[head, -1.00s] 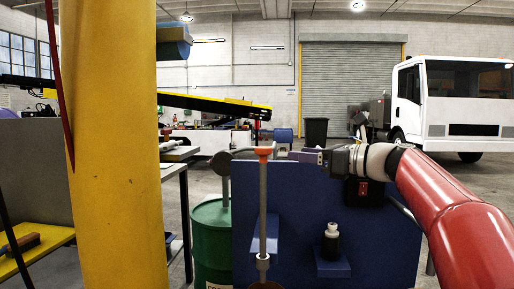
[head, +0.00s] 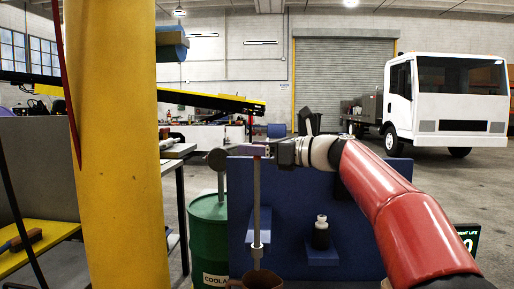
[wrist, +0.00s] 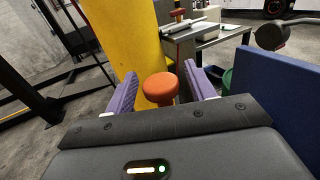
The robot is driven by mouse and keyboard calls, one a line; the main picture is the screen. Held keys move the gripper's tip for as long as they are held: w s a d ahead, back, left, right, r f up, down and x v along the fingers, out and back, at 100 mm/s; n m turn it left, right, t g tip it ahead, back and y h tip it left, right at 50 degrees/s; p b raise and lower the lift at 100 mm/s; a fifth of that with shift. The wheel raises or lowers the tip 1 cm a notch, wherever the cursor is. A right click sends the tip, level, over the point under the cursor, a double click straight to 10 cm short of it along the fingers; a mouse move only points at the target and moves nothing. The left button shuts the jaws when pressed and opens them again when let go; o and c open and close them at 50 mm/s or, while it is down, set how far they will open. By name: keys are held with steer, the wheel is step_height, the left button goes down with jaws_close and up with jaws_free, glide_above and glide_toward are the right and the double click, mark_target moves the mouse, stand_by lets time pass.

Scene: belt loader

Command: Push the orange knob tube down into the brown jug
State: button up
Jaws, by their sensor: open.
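The grey tube (head: 256,205) stands upright in the head view, its lower end at the mouth of the brown jug (head: 262,281). The jug is cut off by the bottom of the picture. My gripper (head: 259,150) is at the tube's top, where its finger mostly hides the knob. In the wrist view the round orange knob (wrist: 160,87) sits between the two purple fingers of my gripper (wrist: 161,86). The fingers are open, with gaps visible on both sides of the knob. The jug is not seen in the wrist view.
A blue panel (head: 290,190) stands behind the tube, with a black bottle (head: 321,233) on a small shelf. A green drum (head: 208,240) is to the left. A thick yellow post (head: 115,150) stands farther left. A white truck (head: 450,100) is far back.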

jaws_close()
step_height(320, 180, down, 21)
steer(key=b, duration=1.1)
steer(key=shift+f, duration=0.2)
jaws_free()
glide_toward(257, 231)
steer(key=shift+w+a+f, duration=0.2)
steer(key=shift+w+a, duration=0.6)
steer(key=shift+a, duration=0.2)
